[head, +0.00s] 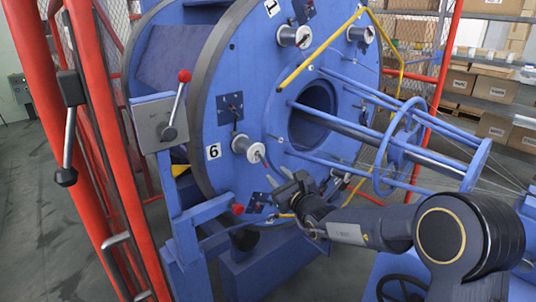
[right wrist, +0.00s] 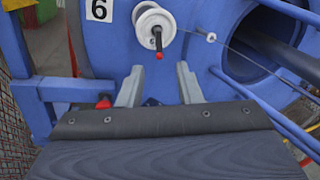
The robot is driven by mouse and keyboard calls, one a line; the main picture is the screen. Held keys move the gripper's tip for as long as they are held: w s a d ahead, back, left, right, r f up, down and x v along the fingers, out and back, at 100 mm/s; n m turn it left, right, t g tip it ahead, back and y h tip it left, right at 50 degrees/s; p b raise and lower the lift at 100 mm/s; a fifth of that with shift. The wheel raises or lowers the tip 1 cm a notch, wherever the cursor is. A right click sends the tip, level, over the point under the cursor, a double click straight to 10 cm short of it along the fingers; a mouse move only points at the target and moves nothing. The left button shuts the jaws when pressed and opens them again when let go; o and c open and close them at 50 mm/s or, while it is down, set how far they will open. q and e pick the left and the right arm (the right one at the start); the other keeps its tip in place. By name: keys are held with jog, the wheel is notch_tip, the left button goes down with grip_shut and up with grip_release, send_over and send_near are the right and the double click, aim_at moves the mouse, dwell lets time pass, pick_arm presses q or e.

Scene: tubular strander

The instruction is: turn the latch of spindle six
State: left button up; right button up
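Spindle six is a white flanged hub (head: 246,147) on the blue disc, beside the label "6" (head: 213,152). My right gripper (head: 276,180) is just below and right of the hub in the head view. In the right wrist view its two grey fingers (right wrist: 160,77) stand apart, empty, below the latch. My left gripper is not in view.
A grey box with a red-knobbed lever (head: 175,110) stands left of the disc. Red cage posts (head: 105,140) are at the left. Yellow tubing (head: 320,48) and blue rods with a ring (head: 385,150) lie right of the hub. A thin wire (right wrist: 250,55) runs to the right.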

aim_at(266, 165)
jog(key=x, duration=0.7)
jog(key=shift+w+f+p, duration=0.15)
jog(key=shift+w+p, duration=0.1)
jog(key=shift+p, duration=0.1)
jog(key=shift+a, duration=0.1)
grip_shut()
